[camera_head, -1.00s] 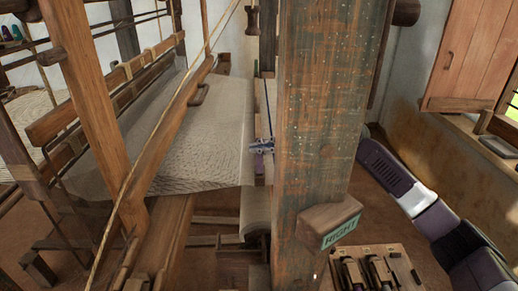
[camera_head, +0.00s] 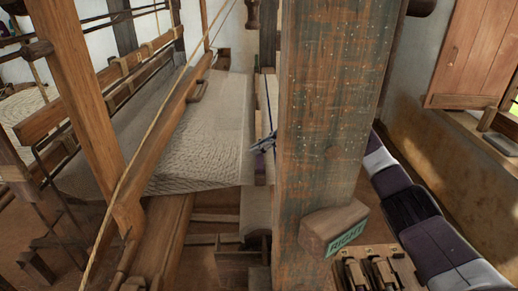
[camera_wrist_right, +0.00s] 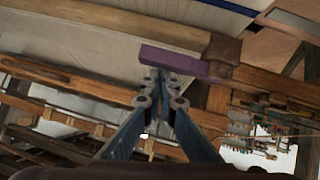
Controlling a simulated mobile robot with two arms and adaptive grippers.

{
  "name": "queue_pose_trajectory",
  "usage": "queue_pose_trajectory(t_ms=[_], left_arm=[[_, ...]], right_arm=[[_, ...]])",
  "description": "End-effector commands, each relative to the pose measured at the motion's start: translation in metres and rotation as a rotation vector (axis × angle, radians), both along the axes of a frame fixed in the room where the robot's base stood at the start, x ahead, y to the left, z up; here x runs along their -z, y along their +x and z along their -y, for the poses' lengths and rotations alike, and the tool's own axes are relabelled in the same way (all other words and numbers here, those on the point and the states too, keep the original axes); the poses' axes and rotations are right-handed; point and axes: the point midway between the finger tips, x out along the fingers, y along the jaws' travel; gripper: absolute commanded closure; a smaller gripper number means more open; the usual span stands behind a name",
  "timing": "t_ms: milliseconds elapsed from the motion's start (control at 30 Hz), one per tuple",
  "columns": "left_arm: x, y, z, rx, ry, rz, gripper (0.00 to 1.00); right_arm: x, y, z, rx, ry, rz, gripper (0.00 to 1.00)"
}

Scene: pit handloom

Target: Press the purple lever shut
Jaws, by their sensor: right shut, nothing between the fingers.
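The purple lever (camera_wrist_right: 185,62) shows in the right wrist view as a flat purple bar, joined at its right end to a wooden block (camera_wrist_right: 222,52). My right gripper (camera_wrist_right: 155,76) is shut and empty, its fingertips overlapping the near edge of the lever in that view. I cannot tell whether they touch it. In the head view the right gripper (camera_head: 263,144) shows only as a small grey tip left of the thick post, which hides the rest of it. The lever is hard to make out there. My left gripper is not in view.
The thick wooden post (camera_head: 325,120) stands between the head camera and my right arm. A block marked RIGHT (camera_head: 333,228) juts from its foot. Woven cloth (camera_head: 200,150) lies to the left of the gripper. A wooden tool rack (camera_head: 375,268) sits at the lower right.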

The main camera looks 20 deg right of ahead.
Motion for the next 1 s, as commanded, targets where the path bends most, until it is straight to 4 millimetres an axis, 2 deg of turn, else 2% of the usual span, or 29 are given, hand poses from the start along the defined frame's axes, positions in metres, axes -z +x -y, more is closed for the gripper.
queue_pose_trajectory(t_ms=[233,767,1000], left_arm=[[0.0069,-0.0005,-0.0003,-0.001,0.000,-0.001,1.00],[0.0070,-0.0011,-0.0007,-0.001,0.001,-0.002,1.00],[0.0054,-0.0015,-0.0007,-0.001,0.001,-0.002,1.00]], right_arm=[[0.0035,0.0018,0.0005,0.001,0.001,0.002,1.00],[0.0040,0.0016,0.0008,0.001,-0.002,0.002,1.00],[0.0047,-0.0074,-0.0020,0.000,-0.002,0.002,1.00]])
